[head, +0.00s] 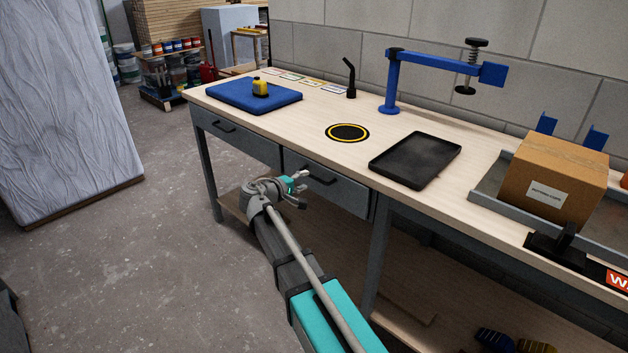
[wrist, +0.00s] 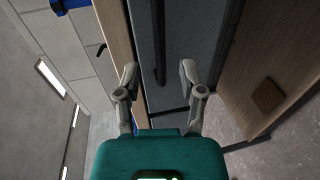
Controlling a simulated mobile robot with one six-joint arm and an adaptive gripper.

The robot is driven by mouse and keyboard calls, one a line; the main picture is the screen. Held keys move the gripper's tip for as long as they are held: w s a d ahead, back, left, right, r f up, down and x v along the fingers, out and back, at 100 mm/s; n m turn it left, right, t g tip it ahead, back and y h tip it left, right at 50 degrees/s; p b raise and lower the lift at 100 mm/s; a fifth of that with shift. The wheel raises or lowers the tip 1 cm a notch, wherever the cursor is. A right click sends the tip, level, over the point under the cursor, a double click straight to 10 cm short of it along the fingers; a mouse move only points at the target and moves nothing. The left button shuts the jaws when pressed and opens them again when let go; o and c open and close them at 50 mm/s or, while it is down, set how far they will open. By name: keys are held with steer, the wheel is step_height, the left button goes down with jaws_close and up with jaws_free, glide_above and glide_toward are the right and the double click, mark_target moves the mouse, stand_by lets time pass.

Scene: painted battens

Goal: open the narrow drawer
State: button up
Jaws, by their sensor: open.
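Two grey drawers sit under the bench top. The right drawer (head: 348,194) looks the narrower one and is closed, with a dark bar handle (head: 321,179). The left drawer (head: 244,142) is closed too, with its own dark handle (head: 223,126). My gripper (head: 302,189) is open and empty in front of the right drawer, close to its handle. In the wrist view my gripper (wrist: 159,72) has its two fingers spread, with the dark handle (wrist: 159,45) lined up between them against the drawer front (wrist: 190,35). I cannot tell whether the fingertips reach past the bar.
The bench top (head: 300,135) carries a blue pad (head: 235,97) with a yellow item (head: 260,87), a black tray (head: 416,160), a blue clamp stand (head: 391,85) and a cardboard box (head: 555,182). A lower shelf (head: 243,212) lies beneath.

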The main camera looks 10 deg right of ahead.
mark_target(313, 176)
steer(key=shift+b+x, duration=0.4)
steer(key=shift+x, duration=2.1)
steer(key=shift+c, duration=0.3)
jaws_close()
